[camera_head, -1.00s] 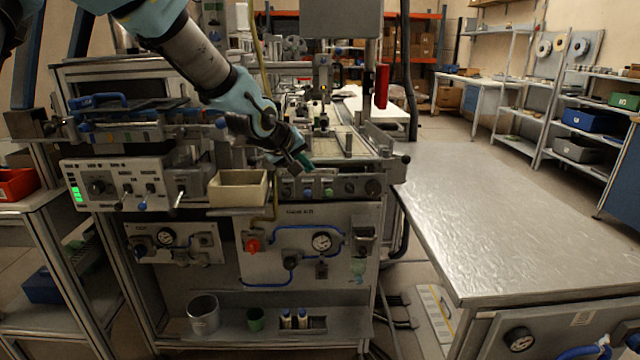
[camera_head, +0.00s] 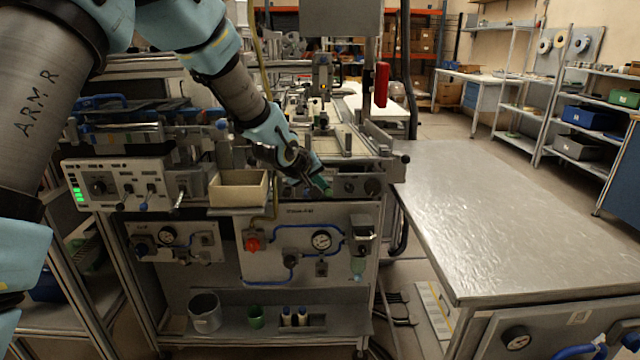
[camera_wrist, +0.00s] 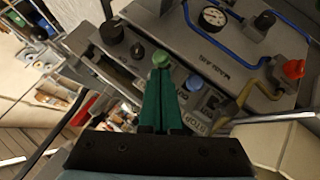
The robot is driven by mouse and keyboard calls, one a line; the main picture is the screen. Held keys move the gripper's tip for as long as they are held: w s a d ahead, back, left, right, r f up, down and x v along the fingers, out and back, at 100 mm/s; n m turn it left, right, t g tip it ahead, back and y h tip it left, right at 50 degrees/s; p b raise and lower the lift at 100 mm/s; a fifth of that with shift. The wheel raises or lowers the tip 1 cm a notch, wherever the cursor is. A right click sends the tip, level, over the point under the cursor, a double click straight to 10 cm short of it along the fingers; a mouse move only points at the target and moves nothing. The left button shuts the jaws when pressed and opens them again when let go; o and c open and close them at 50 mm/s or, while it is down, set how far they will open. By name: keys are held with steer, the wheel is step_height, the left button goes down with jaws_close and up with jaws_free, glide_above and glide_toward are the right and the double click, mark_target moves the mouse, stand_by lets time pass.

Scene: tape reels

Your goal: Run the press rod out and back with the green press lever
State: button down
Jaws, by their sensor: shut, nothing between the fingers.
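The green press lever's round green knob (camera_wrist: 161,59) shows in the wrist view, right at the tips of my fingers. My gripper (camera_wrist: 160,74) has its two green fingers shut together with nothing between them. The fingertips are at or very close to the knob; I cannot tell whether they touch it. In the head view my gripper (camera_head: 325,187) points down and right at the front control strip of the press bench, covering the levers there. A blue-knobbed lever (camera_wrist: 194,83) stands just right of the green one in the wrist view. I cannot make out the press rod clearly.
A cream bin (camera_head: 238,190) sits left of my gripper on the bench front. Below is a panel with a pressure gauge (camera_head: 321,240), blue hoses and a red knob (camera_head: 252,244). The steel table (camera_head: 500,215) at right is bare.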

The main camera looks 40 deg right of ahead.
steer(key=shift+f, duration=0.1)
steer(key=shift+s+a+f+b, duration=0.1)
steer(key=shift+f+b, duration=0.1)
steer(key=shift+b, duration=1)
